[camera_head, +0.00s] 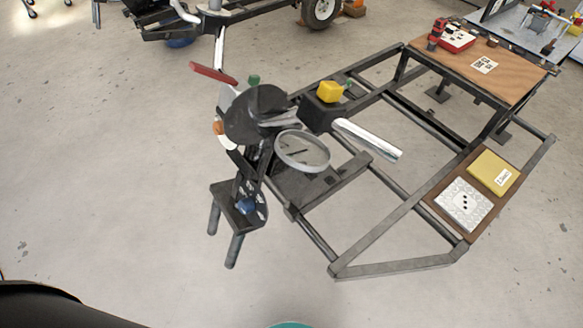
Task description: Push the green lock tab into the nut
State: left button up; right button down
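A small green piece (254,79) stands just above a black round disc (256,112) on the suspension assembly in the middle of the view. A second, smaller green bit (349,84) shows beside a yellow block (330,92) on the frame. I cannot tell which of these is the lock tab. No nut can be made out at this size. Neither of my grippers shows in the view.
A dark metal frame (390,266) extends right from the assembly. A silver tube (367,139) and a grey ring (303,151) sit near the disc. A wooden board (510,80) is at the back right. A red bar (213,72) sticks out left. Left floor is clear.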

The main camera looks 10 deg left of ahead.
aim_at(253, 79)
jog(key=j+u, duration=0.35)
jog(key=i+j+u, duration=0.1)
jog(key=u, duration=0.2)
jog(key=i+j+z, duration=0.1)
jog(key=j+z, duration=0.3)
jog(key=j, duration=0.25)
jog(key=j+z, duration=0.4)
jog(key=j, duration=0.25)
